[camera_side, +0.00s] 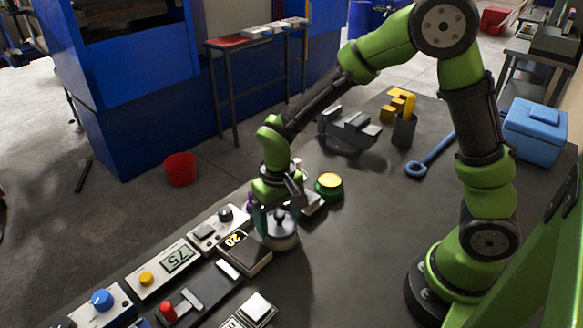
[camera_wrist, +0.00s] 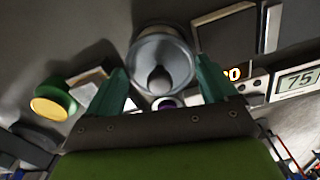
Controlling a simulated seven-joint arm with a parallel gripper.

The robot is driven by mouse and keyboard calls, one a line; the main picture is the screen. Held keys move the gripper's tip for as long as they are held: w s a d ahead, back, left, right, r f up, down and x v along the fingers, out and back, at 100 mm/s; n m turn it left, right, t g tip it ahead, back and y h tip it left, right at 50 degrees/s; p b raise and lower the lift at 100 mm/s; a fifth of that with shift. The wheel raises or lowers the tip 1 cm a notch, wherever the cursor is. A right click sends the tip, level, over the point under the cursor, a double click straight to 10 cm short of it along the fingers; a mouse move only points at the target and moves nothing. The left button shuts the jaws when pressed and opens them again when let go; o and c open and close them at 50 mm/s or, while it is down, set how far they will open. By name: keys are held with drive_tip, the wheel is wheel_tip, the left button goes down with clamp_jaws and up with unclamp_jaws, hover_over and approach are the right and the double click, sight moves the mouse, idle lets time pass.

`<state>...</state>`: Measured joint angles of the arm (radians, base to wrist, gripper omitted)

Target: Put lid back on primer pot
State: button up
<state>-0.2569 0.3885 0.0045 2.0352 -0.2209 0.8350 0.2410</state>
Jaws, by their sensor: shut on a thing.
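A round grey metal lid with a dark knob (camera_wrist: 160,78) sits between the two green fingers of my gripper (camera_wrist: 162,86) in the wrist view. In the side view my gripper (camera_side: 278,208) points down at the grey lid (camera_side: 281,229), with its fingers shut on it. A wider, pale round body, which looks like the primer pot (camera_side: 284,243), shows right beneath the lid on the bench. Whether the lid is fully seated or slightly raised is hard to tell. The exact finger contact is partly hidden.
A green jar with a yellow top (camera_side: 329,186) stands to the right of my gripper. A grey clamp-like fixture (camera_side: 348,132) and a blue wrench (camera_side: 430,157) lie farther back.

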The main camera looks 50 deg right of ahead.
drive_tip(key=o, duration=0.8)
drive_tip(key=shift+r, duration=0.1)
drive_tip(key=shift+r, duration=3.4)
drive_tip(key=shift+c, duration=0.4)
clamp_jaws()
drive_tip(key=shift+f, duration=0.35)
